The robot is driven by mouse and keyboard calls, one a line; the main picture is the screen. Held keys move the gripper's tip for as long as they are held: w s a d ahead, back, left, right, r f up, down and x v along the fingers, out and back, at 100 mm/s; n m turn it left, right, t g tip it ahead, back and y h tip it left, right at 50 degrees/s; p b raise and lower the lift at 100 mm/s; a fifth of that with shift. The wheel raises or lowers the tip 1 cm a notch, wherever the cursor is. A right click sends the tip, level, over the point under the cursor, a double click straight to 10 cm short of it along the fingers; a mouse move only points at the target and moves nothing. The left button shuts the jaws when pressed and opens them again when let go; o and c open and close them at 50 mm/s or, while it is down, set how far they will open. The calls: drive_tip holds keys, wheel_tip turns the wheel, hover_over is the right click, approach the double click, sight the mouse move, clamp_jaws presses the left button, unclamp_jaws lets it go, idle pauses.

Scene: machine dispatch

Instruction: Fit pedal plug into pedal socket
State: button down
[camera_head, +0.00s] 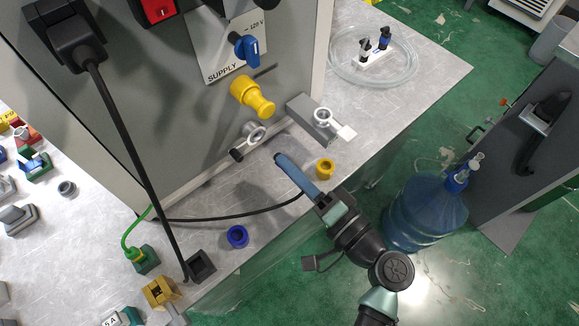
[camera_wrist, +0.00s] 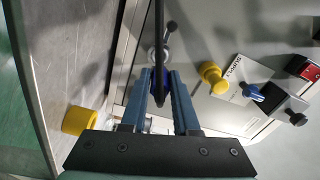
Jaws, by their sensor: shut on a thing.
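My gripper (camera_head: 281,160) has long blue fingers and reaches over the table's front edge toward the machine's lower wall. In the wrist view its fingers (camera_wrist: 160,78) close around a dark plug with a black cable (camera_wrist: 158,92), which I take as the pedal plug; the fingers hide much of it. The black cable (camera_head: 250,214) runs along the table to the gripper. A round silver-rimmed socket (camera_head: 255,133) sits low on the machine wall, just beyond the fingertips and apart from them. No label shows which is the pedal socket.
A yellow plug (camera_head: 253,97) and blue switch (camera_head: 249,50) are on the wall above. A yellow ring (camera_head: 325,168) and blue ring (camera_head: 237,236) lie on the table beside my gripper. Several small blocks are at the left. A water bottle (camera_head: 427,211) stands right.

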drive_tip(key=shift+b+x, duration=0.55)
drive_tip(key=shift+x, duration=1.8)
drive_tip(key=shift+b+x, duration=0.45)
drive_tip(key=shift+x, duration=0.45)
drive_tip(key=c, duration=0.6)
unclamp_jaws()
drive_tip(key=shift+s, duration=0.15)
drive_tip(key=shift+v, duration=1.65)
